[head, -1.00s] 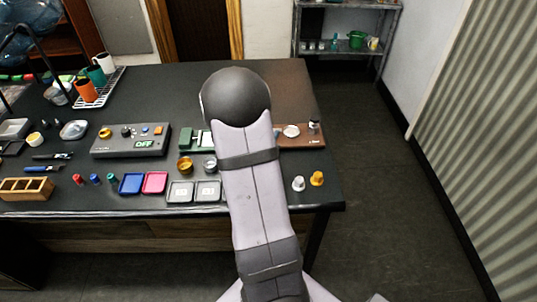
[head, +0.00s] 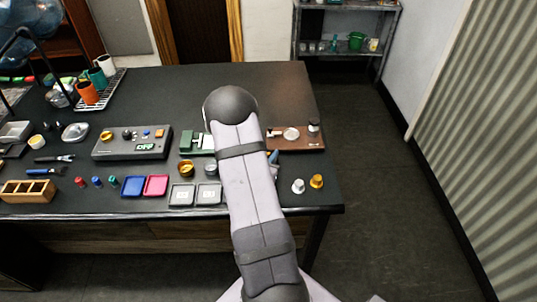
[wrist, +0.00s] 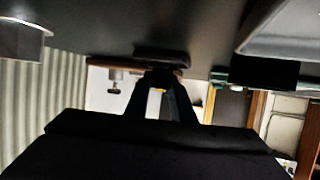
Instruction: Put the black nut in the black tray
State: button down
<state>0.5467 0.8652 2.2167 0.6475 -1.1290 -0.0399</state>
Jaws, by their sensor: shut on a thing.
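My gripper (wrist: 161,80) shows in the wrist view with its two dark fingers drawn together at the tips. A dark, flat piece, which I take to be the black nut (wrist: 162,52), is at the fingertips; its shape is hard to make out. In the head view my own arm covers most of the gripper, and the nut cannot be made out there. A black, tray-like shape (head: 12,151) lies at the far left of the table; I cannot tell for sure that it is the black tray.
A blue tray (head: 133,186), a pink tray (head: 156,185) and two grey trays (head: 181,203) line the front edge. A grey control box (head: 131,152) stands behind. A brown board (head: 301,147) is at right, with silver (head: 298,186) and orange (head: 317,181) pieces before it.

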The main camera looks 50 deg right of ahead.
jog(key=shift+f, duration=0.25)
jog(key=shift+f+b, duration=0.4)
jog(key=c, duration=1.6)
grip_release()
jog(key=shift+s+a, duration=0.1)
jog(key=shift+c, duration=0.2)
jog(key=shift+o, duration=0.6)
jog(key=shift+f, duration=0.1)
